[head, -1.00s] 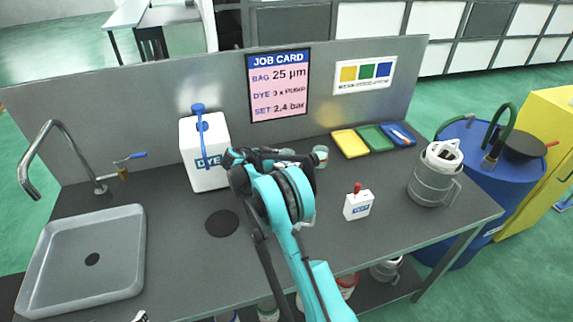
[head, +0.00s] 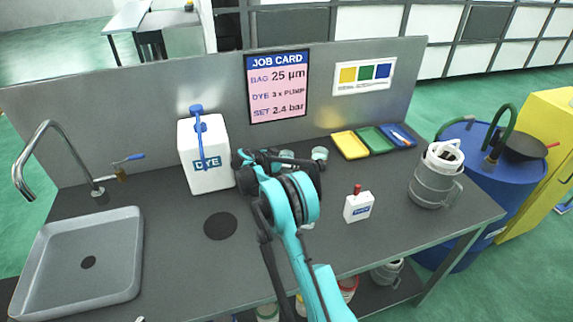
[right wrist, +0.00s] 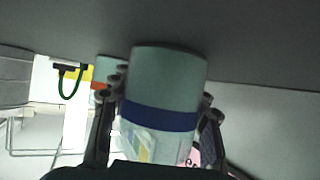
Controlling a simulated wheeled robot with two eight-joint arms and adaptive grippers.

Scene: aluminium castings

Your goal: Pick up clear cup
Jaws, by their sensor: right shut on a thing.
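In the right wrist view a clear, pale greenish cup (right wrist: 168,85) with a dark blue band stands between the fingers of my right gripper (right wrist: 158,128), which is shut on it. In the head view this cup (head: 287,155) seems to be the one partly hidden behind my right arm near the back panel. My right gripper is mostly hidden there by the arm's own links. A second clear cup (head: 320,154) stands just to the right; a similar cup (right wrist: 108,70) shows behind the held one in the wrist view. My left gripper is not seen.
A white DYE container (head: 207,172) stands left of my arm, before the back panel (head: 150,110). A small white bottle with a red top (head: 358,206), coloured trays (head: 376,140) and a grey jug (head: 432,180) are to the right. A sink (head: 85,255) is at left.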

